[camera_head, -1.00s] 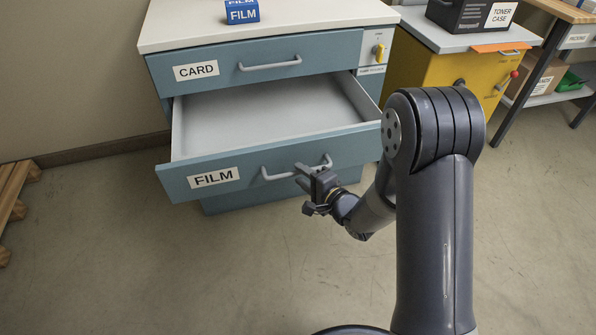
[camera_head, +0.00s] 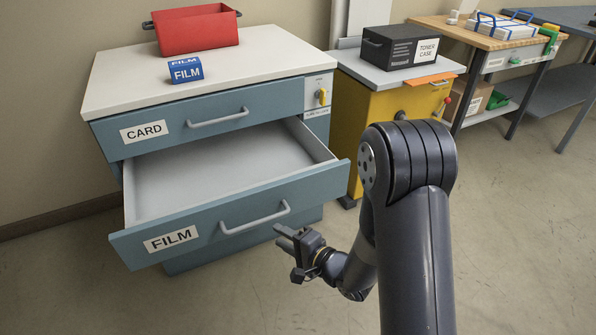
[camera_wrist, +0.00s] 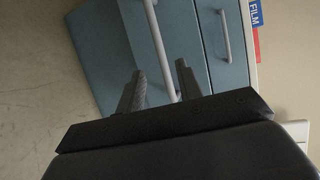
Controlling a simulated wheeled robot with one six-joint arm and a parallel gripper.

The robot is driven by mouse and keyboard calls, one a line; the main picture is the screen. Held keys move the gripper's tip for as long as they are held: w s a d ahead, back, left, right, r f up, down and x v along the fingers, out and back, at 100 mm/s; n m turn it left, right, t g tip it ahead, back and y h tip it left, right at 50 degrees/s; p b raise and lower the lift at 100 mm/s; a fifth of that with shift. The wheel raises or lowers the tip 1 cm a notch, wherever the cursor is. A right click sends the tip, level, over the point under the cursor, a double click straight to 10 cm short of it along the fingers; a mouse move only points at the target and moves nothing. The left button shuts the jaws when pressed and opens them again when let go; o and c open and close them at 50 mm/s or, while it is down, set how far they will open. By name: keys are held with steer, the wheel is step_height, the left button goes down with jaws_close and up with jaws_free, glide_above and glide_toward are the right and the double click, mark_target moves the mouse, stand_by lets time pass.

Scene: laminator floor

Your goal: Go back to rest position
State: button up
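My gripper (camera_head: 287,238) is in front of the pulled-out drawer labelled FILM (camera_head: 140,247), just right of its handle (camera_head: 255,218). In the wrist view, the two fingers of my gripper (camera_wrist: 160,85) stand apart with a gap between them. The drawer handle (camera_wrist: 158,40) shows beyond and between the fingertips. Nothing is held. The FILM drawer is open and its visible inside is empty.
The CARD drawer (camera_head: 170,128) above is shut. On the white cabinet top (camera_head: 110,85) are a blue FILM box (camera_head: 186,70) and a red bin (camera_head: 197,30). A yellow cabinet (camera_head: 366,115) bears a black toner case (camera_head: 388,47). Floor is clear in front.

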mark_target(258, 222)
steer(key=b+x, duration=0.1)
steer(key=x, duration=0.8)
steer(key=shift+w+a+f+b, duration=0.15)
steer(key=shift+a+b, duration=0.15)
steer(key=shift+w+a, duration=0.35)
steer(key=shift+w, duration=0.05)
